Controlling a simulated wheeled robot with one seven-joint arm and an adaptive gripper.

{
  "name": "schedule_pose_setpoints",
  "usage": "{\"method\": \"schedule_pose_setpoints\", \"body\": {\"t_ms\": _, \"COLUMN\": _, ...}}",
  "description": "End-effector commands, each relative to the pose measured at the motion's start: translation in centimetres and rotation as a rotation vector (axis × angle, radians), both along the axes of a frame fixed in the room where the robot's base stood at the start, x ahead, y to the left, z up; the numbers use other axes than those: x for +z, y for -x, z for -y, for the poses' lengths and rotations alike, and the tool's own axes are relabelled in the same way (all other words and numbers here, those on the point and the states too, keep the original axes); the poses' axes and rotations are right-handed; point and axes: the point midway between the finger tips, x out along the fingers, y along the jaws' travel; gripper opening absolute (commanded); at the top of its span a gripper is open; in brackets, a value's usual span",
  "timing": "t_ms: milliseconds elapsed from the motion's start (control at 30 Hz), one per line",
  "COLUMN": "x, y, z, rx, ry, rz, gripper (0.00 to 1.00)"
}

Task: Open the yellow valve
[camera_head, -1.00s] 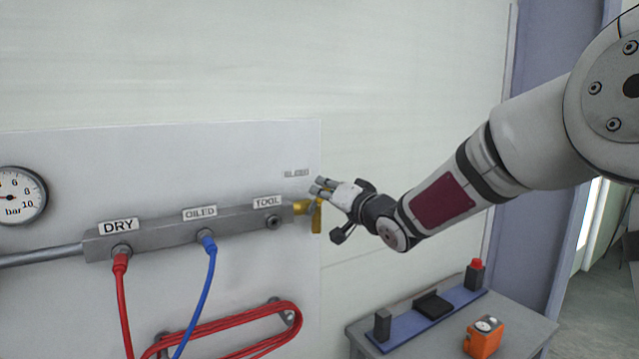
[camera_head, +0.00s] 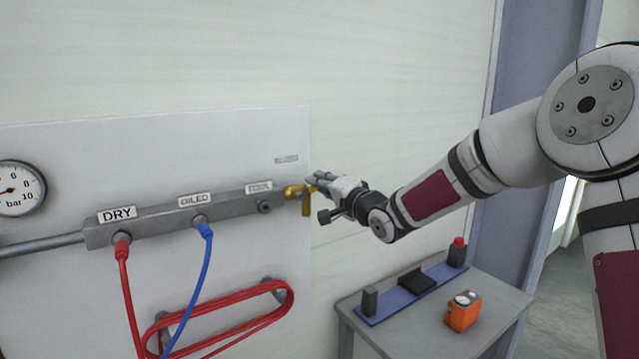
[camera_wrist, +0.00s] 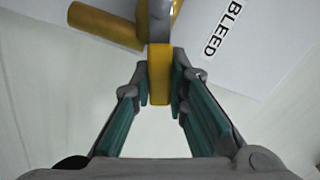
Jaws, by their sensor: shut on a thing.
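The yellow valve (camera_head: 294,191) sits at the right end of the grey manifold (camera_head: 180,217) on the wall panel. In the wrist view, its yellow handle (camera_wrist: 159,75) stands between the two teal finger pads of my gripper (camera_wrist: 160,88), which is shut on it near the fingertips. The yellow valve body (camera_wrist: 105,25) shows behind and to the upper left. In the head view, my gripper (camera_head: 316,182) reaches in from the right at the valve, and its fingers partly hide the handle. A yellow part hangs downward below the valve.
A "BLEED" label (camera_wrist: 223,28) is beside the valve. A red hose (camera_head: 127,290) and a blue hose (camera_head: 204,265) hang from the manifold, with a coiled red hose (camera_head: 225,310) below. A gauge (camera_head: 18,188) is at left. A table (camera_head: 490,290) with an orange device (camera_head: 462,310) stands lower right.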

Motion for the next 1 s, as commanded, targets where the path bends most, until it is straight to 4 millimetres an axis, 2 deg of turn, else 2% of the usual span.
{"method": "schedule_pose_setpoints", "body": {"t_ms": 300, "x": -0.1, "y": 0.0, "z": 0.1, "rx": -0.002, "ry": 0.0, "rz": -0.002, "gripper": 0.0}}
{"method": "schedule_pose_setpoints", "body": {"t_ms": 333, "x": -0.1, "y": 0.0, "z": 0.1, "rx": -0.002, "ry": 0.0, "rz": -0.002, "gripper": 0.17}}
{"method": "schedule_pose_setpoints", "body": {"t_ms": 400, "x": -0.1, "y": 0.0, "z": 0.1, "rx": -0.002, "ry": 0.0, "rz": -0.002, "gripper": 0.33}}
{"method": "schedule_pose_setpoints", "body": {"t_ms": 433, "x": -0.1, "y": 0.0, "z": 0.1, "rx": -0.002, "ry": 0.0, "rz": -0.002, "gripper": 0.36}}
{"method": "schedule_pose_setpoints", "body": {"t_ms": 767, "x": 0.0, "y": 0.1, "z": 0.1, "rx": 0.0, "ry": 0.001, "rz": -0.001, "gripper": 0.36}}
{"method": "schedule_pose_setpoints", "body": {"t_ms": 867, "x": 0.0, "y": 0.7, "z": 0.6, "rx": -0.001, "ry": 0.001, "rz": 0.0, "gripper": 0.36}}
{"method": "schedule_pose_setpoints", "body": {"t_ms": 1000, "x": 0.0, "y": 2.6, "z": 1.9, "rx": -0.003, "ry": 0.003, "rz": -0.001, "gripper": 0.36}}
